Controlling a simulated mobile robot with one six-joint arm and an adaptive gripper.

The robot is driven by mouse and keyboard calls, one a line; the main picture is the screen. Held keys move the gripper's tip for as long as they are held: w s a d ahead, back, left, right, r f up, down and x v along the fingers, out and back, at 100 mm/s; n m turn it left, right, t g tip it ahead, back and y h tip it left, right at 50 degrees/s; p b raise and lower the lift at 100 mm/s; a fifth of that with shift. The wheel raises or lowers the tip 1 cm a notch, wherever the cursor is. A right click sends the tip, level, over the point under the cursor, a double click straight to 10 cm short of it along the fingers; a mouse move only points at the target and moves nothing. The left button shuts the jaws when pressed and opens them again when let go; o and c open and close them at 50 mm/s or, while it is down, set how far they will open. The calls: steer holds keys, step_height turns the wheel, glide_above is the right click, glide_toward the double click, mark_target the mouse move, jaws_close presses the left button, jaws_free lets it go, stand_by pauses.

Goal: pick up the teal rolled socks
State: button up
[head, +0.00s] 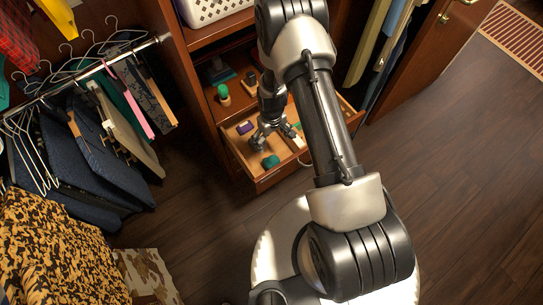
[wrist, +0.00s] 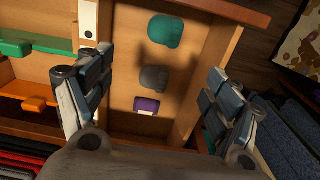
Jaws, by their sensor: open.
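The teal rolled socks (head: 270,161) lie in the open drawer (head: 262,181), near its front. In the wrist view the teal rolled socks (wrist: 165,31) are a rounded bundle at the upper middle, beyond a grey rolled bundle (wrist: 154,78). My gripper (head: 277,139) is over the drawer, just behind the teal socks in the head view. In the wrist view my gripper (wrist: 158,75) has its fingers wide apart with nothing between them touching. The teal socks are beyond the fingertips and fully visible.
A purple item (head: 245,128) lies further back in the drawer, and it shows in the wrist view (wrist: 146,105). The drawer has wooden walls and a divider. A shelf above holds small items, including a green-topped one (head: 223,90). Hanging clothes (head: 100,150) crowd the left.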

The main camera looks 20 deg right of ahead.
mark_target(272, 161)
steer(key=f+b, duration=0.1)
steer(key=f, duration=0.3)
steer(key=f+b, duration=0.1)
steer(key=f, duration=0.4)
steer(key=f+b, duration=0.1)
steer(key=f, duration=0.3)
steer(key=shift+s+f+b, duration=0.2)
steer(key=shift+s+b, duration=0.1)
steer(key=shift+b, duration=0.05)
steer(key=f+b, duration=0.1)
steer(key=f, duration=0.1)
steer(key=s+f+b, duration=0.1)
steer(key=f, duration=0.1)
steer(key=shift+a+f, duration=0.1)
steer(key=shift+f, duration=0.55)
steer(key=shift+c, duration=0.3)
steer(key=c, duration=1.1)
